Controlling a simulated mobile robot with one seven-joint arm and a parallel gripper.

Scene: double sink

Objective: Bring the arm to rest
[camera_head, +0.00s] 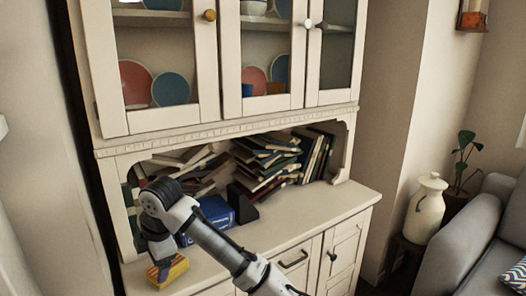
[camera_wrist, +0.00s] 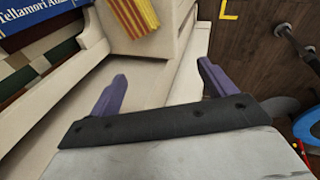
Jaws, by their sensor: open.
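My gripper (camera_wrist: 162,72) shows in the wrist view with its two purple fingers spread wide and nothing between them. In the head view my gripper (camera_head: 160,268) hangs low over the left end of the cabinet counter (camera_head: 310,228). A yellow block with red stripes (camera_head: 178,271) is on the counter right beside the gripper. It also shows at the top of the wrist view (camera_wrist: 128,14), beyond the fingers and apart from them. My arm reaches in from the bottom across the front of the counter.
A blue book or box (camera_head: 215,213) and a black bookend (camera_head: 243,202) stand behind my arm. Piled books (camera_head: 268,162) fill the shelf recess. Glass-door cupboards (camera_head: 160,60) rise above. A cream jug (camera_head: 427,208) and grey sofa (camera_head: 460,255) are at the right. The counter's right end is clear.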

